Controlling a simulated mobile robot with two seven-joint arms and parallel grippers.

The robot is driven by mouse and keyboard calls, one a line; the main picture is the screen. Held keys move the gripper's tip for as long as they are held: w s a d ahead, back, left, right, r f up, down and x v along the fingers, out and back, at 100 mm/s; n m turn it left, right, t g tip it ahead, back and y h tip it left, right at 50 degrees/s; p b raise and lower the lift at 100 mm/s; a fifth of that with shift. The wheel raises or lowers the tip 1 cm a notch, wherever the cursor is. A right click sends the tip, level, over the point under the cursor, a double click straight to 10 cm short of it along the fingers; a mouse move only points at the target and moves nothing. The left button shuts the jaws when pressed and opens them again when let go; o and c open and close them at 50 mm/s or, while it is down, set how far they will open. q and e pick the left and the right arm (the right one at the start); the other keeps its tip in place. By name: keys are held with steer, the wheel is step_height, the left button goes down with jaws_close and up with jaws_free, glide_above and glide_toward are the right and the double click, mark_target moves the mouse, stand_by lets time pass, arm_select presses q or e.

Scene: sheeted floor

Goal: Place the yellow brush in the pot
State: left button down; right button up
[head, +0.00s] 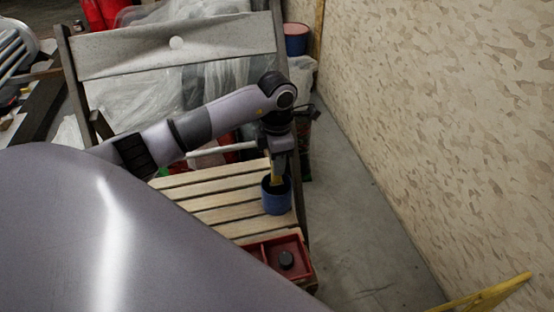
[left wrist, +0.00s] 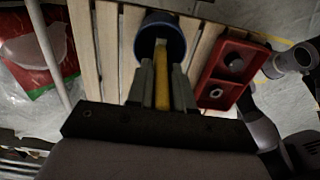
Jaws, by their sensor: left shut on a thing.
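My left gripper (head: 276,176) points down over the slatted seat and is shut on the yellow brush (left wrist: 161,82), which runs lengthwise between the fingers. The blue pot (head: 277,199) stands upright on the seat directly below the gripper. In the left wrist view the pot (left wrist: 148,27) shows its round dark opening, and the brush's far end overlaps it. The brush's lower end appears to be at or inside the pot's mouth; its depth is hard to tell.
A red divided tray (head: 262,247) with a dark round item (head: 286,260) is on the seat in front of the pot. The wooden chair back (head: 175,47) rises behind. A patterned wall (head: 450,100) stands right, with bare floor (head: 350,230) between. A yellow object (head: 485,297) lies front right.

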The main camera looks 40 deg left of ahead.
arm_select(q)
steer(key=c, duration=0.9)
jaws_free()
